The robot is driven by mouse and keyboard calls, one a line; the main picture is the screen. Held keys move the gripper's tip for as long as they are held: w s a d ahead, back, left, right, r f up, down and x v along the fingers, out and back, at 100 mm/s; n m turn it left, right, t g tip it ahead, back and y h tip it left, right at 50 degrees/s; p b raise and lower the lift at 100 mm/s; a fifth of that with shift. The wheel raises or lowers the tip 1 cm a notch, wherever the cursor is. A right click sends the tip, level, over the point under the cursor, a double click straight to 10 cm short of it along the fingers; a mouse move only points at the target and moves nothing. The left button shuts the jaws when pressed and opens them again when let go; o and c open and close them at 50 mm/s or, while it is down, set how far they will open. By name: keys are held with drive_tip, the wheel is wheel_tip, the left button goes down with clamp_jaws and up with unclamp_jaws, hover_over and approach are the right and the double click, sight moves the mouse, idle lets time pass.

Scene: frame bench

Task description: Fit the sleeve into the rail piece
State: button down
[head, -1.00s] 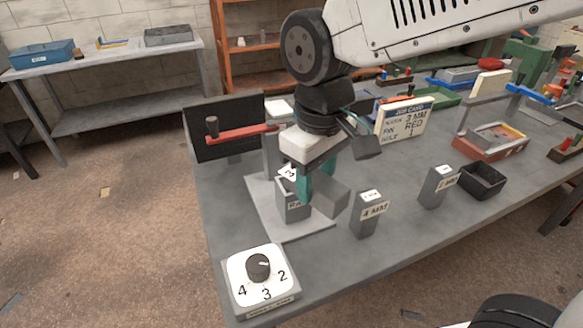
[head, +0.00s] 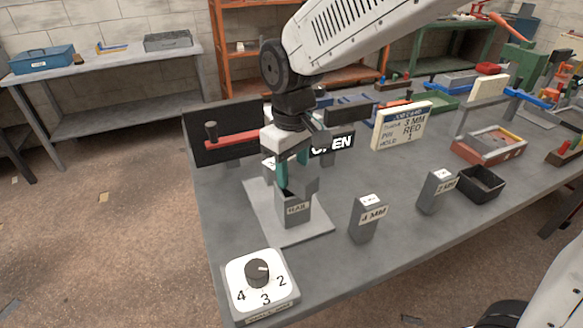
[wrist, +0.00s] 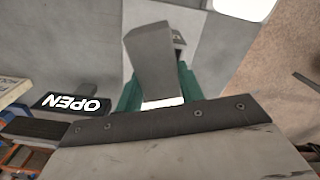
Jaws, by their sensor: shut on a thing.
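My gripper (head: 292,172) has teal fingers shut on a grey block, the sleeve (head: 311,184), at the rail piece. In the wrist view the sleeve (wrist: 153,58) projects from between the fingers (wrist: 160,95) and looks slightly tilted. The rail piece (head: 294,210) is a grey upright block labelled RAIL on a light base plate (head: 300,234). The sleeve overlaps its top in the head view; I cannot tell whether it is above or partly inside. In the wrist view the sleeve hides most of what lies below.
Blocks labelled 4 MM (head: 365,222) and 2 MM (head: 433,194) stand to the right, beside a black bin (head: 482,184). A numbered dial (head: 258,272) is at the front left. An OPEN sign (head: 334,144) and job card (head: 402,126) stand behind. A red lever (head: 235,134) is at left.

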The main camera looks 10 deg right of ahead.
sight(292, 167)
drive_tip(key=shift+f, duration=0.15)
drive_tip(key=shift+f, duration=0.35)
drive_tip(key=c, duration=0.9)
unclamp_jaws()
wheel_tip(292, 167, up, 13)
